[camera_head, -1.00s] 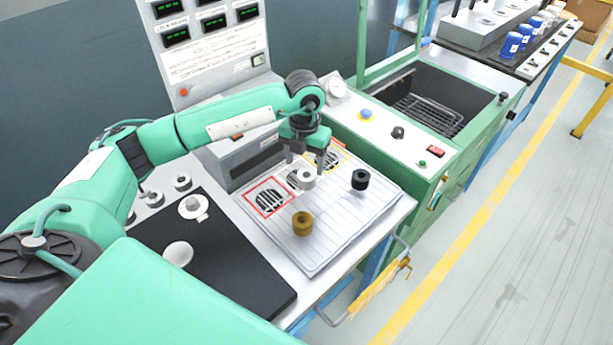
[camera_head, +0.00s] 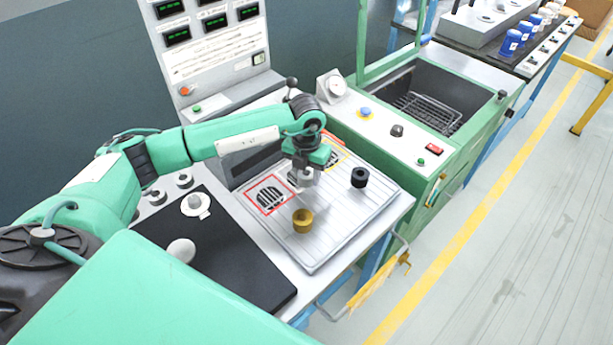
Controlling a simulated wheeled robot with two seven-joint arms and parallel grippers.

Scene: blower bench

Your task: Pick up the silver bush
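The silver bush (camera_head: 304,179) stands on the ribbed tray (camera_head: 335,235), partly hidden by my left gripper. My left gripper (camera_head: 305,174) points down over the bush, with its fingers at or around the bush's upper part. I cannot tell whether the fingers press on it. The bush looks upright and shows no clear lift off the tray. A brass-coloured bush (camera_head: 303,220) stands in front of it and a black bush (camera_head: 359,177) stands to its right. My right gripper is not in view.
A black mat (camera_head: 235,262) with pale round parts lies left of the tray. A control panel (camera_head: 205,45) stands behind. A green machine with an open bay and wire basket (camera_head: 428,112) is at the right. The tray's front part is clear.

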